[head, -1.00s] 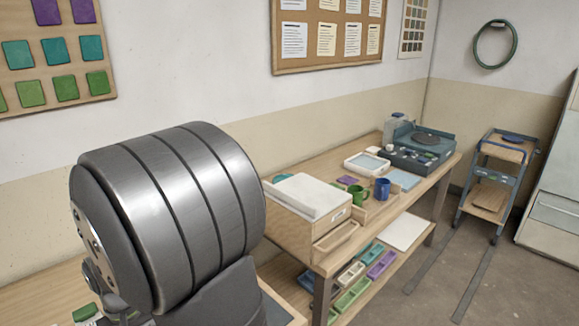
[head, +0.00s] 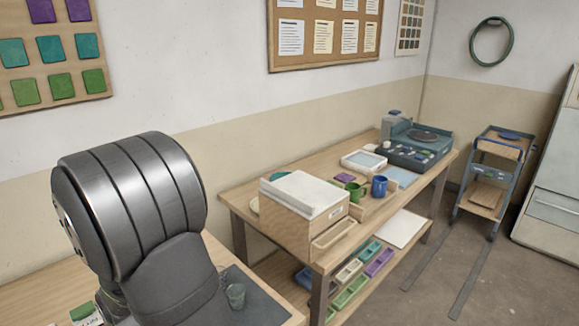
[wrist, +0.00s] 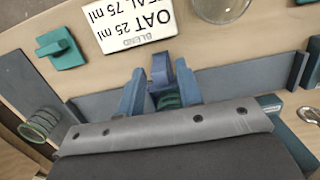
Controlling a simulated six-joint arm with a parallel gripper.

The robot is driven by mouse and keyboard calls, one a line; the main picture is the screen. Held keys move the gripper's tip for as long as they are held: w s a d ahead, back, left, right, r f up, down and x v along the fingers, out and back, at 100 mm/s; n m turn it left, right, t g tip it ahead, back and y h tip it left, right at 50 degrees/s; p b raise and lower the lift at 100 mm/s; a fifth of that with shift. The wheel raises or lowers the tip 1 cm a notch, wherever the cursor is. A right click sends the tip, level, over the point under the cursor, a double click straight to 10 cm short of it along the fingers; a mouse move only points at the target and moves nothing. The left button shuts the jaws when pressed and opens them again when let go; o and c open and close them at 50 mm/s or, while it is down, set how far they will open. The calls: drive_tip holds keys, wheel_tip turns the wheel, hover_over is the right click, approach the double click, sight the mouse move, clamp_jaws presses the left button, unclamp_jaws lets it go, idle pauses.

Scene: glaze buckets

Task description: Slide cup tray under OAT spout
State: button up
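In the wrist view my gripper (wrist: 161,92) shows two blue-grey fingers, with a dark blue upright piece (wrist: 158,72) and a small green part (wrist: 168,100) between them. I cannot tell whether the fingers press on these. An upside-down card (wrist: 130,22) reading BLEND, OAT 25 ml, TEAL 75 ml lies beyond the fingertips. A clear round vessel (wrist: 220,8) is cut off at the top edge. I cannot make out the cup tray or the OAT spout for certain. In the head view my arm hides the gripper.
A clear cup (head: 235,295) stands on a grey mat (head: 262,308). In the wrist view a green knob-like block (wrist: 60,48) is at upper left, a green-ringed cup (wrist: 42,124) at lower left. A long grey strip (wrist: 238,83) crosses the wood. A workbench (head: 235,195) stands behind.

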clamp_jaws()
drive_tip(key=shift+w+d, duration=2.6)
drive_tip(key=shift+w, duration=0.1)
unclamp_jaws()
drive_tip(key=shift+r, duration=0.1)
wheel_tip(320, 180, up, 7)
drive_tip(key=shift+f, duration=0.1)
